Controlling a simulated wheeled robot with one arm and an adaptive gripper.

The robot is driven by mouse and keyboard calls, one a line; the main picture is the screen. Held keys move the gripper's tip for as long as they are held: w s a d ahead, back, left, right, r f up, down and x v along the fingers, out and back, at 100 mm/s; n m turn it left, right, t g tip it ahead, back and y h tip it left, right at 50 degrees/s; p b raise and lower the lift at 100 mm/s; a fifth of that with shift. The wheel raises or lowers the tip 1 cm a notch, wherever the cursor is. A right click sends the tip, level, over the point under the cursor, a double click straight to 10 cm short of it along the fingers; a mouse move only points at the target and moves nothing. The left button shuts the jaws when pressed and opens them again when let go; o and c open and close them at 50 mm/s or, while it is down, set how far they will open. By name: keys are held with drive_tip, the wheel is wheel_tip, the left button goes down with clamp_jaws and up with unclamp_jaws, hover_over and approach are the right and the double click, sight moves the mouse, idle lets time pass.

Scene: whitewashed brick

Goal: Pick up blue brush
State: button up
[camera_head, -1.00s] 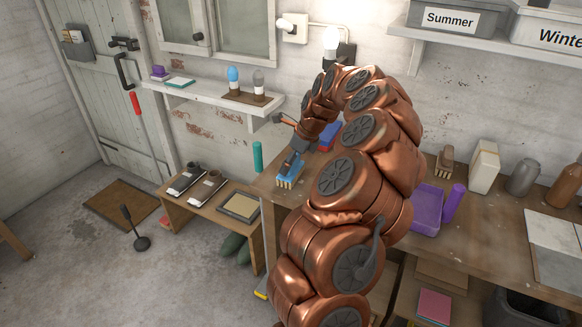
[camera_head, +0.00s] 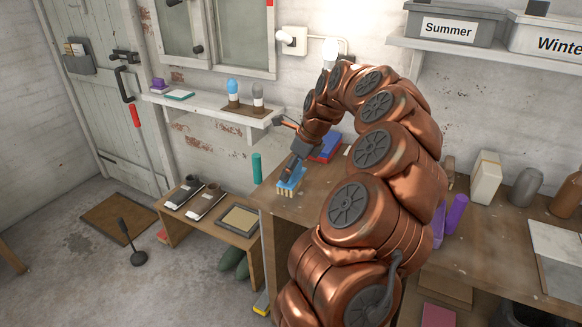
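The blue brush (camera_head: 290,182), with pale bristles pointing down, is at the left end of the wooden workbench (camera_head: 320,188). I cannot tell whether its bristles touch the bench top or are just above it. My gripper (camera_head: 294,167) reaches down to the top of the brush from the end of my copper-coloured arm. Its dark fingers overlap the brush's blue body. The fingertips are small and partly hidden, so their grip is unclear.
A blue and red box (camera_head: 325,148) stands behind my gripper. A teal cylinder (camera_head: 257,168) is to the left. A low table (camera_head: 220,227) with shoes stands below left. The wall shelf (camera_head: 205,108) holds bottles. My arm hides much of the bench.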

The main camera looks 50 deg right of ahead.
drive_tip(key=s+a+r+b, duration=0.1)
drive_tip(key=s+a+b, duration=0.2)
drive_tip(key=s+a, duration=0.4)
drive_tip(key=s, duration=0.3)
drive_tip(key=shift+s+a, duration=0.3)
drive_tip(key=shift+a, duration=0.1)
drive_tip(key=shift+r, duration=0.1)
drive_tip(key=o, duration=0.7)
drive_tip(key=c, duration=0.5)
drive_tip(key=shift+s, duration=0.1)
